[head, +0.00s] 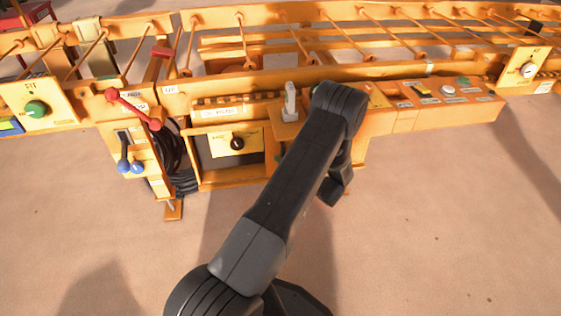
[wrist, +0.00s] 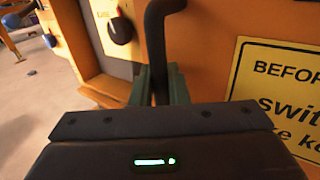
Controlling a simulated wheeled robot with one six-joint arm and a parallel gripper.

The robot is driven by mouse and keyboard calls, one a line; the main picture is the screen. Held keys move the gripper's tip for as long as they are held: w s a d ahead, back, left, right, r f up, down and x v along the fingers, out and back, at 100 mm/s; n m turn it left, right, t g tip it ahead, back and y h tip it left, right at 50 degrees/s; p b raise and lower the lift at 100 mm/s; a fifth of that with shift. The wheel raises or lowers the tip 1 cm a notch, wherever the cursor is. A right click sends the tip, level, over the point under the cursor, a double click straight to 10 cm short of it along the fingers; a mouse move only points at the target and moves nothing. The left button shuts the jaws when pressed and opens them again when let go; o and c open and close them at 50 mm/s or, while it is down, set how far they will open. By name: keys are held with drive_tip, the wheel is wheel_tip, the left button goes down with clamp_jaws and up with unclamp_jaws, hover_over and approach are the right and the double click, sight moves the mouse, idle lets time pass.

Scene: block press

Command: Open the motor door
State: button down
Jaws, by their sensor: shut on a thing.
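In the wrist view, the black bent handle (wrist: 157,38) stands upright between the jaws of my gripper (wrist: 158,88). The jaws are shut on it. Behind it is an orange door panel (wrist: 222,28) with a yellow sign (wrist: 275,85) reading "BEFOR…" and "swit…", cut off at the right. In the head view, my arm hides my gripper and the handle. Left of the arm, an orange-framed bay (head: 197,165) shows a black knob (head: 237,143) on a yellow label. How far the door stands open cannot be told.
Left of the bay are a red-knobbed lever (head: 133,109) and blue-knobbed levers (head: 123,165). A panel with buttons (head: 447,90) is at the right. The sandy floor (head: 430,220) in front is clear.

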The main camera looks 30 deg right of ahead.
drive_tip(key=c, duration=1.8)
unclamp_jaws()
drive_tip(key=p+v, duration=0.3)
drive_tip(key=v, duration=1.1)
drive_tip(key=shift+w+a, duration=0.1)
drive_tip(key=shift+w, duration=0.05)
drive_tip(key=b+x, duration=0.3)
drive_tip(key=x, duration=1)
drive_tip(key=shift+w, duration=0.15)
drive_tip(key=shift+w+a, duration=0.1)
drive_tip(key=shift+w, duration=0.15)
drive_tip(key=shift+a, duration=0.15)
